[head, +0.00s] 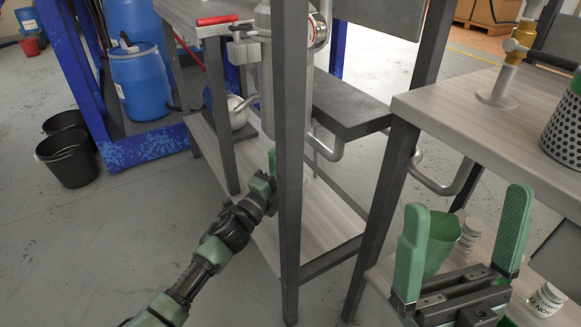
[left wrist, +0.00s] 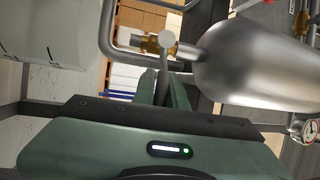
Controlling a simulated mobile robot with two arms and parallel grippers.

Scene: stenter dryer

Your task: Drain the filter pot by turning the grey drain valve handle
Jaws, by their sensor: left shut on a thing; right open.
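The filter pot (left wrist: 255,62) is a shiny metal cylinder in the left wrist view. In the head view part of it (head: 265,75) shows behind a dark frame post. A brass drain valve (left wrist: 153,42) with a grey handle (left wrist: 165,58) sits on the pipe at its end. My left gripper (left wrist: 165,88) is shut on this handle. In the head view the left gripper (head: 271,165) is partly hidden by the post, and the drain valve cannot be made out. My right gripper (head: 465,235) is open at the lower right, with nothing seen held.
A dark post (head: 291,200) stands beside my left gripper. A red-handled fitting (head: 216,20) is near the pot. Blue barrels (head: 140,85) and black buckets (head: 68,158) are at left.

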